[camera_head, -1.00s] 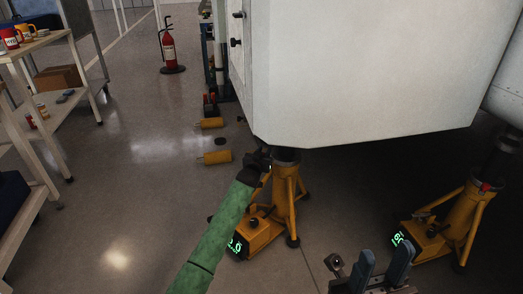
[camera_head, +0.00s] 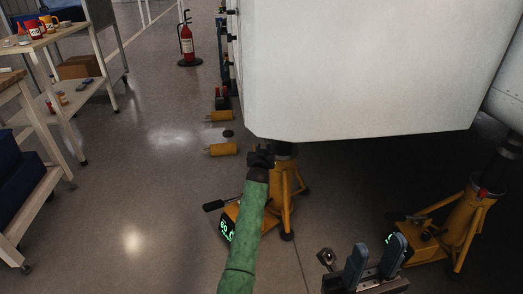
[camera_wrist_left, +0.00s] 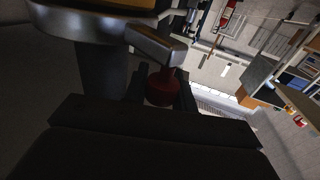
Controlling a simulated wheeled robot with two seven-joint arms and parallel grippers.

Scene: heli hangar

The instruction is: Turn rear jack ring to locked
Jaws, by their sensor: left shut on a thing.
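The yellow jack (camera_head: 284,190) under the white hull's near corner stands on the floor. My left gripper (camera_head: 261,157) is at its top, on the left side, and hides part of it. In the left wrist view a metal ring (camera_wrist_left: 75,30) circles the dark jack post, with a metal lug (camera_wrist_left: 157,42) sticking out and a red knob (camera_wrist_left: 160,88) below the lug. My left gripper (camera_wrist_left: 162,92) is shut on the red knob, with a dark finger on each side. My right gripper (camera_head: 375,262) is open and empty at the bottom of the head view.
A second yellow jack (camera_head: 465,225) stands at the right. The white hull (camera_head: 360,70) overhangs both jacks. Yellow cylinders (camera_head: 220,149) lie on the floor behind. Shelving (camera_head: 62,105) stands at the left, and a fire extinguisher (camera_head: 187,42) at the back. The floor at left centre is clear.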

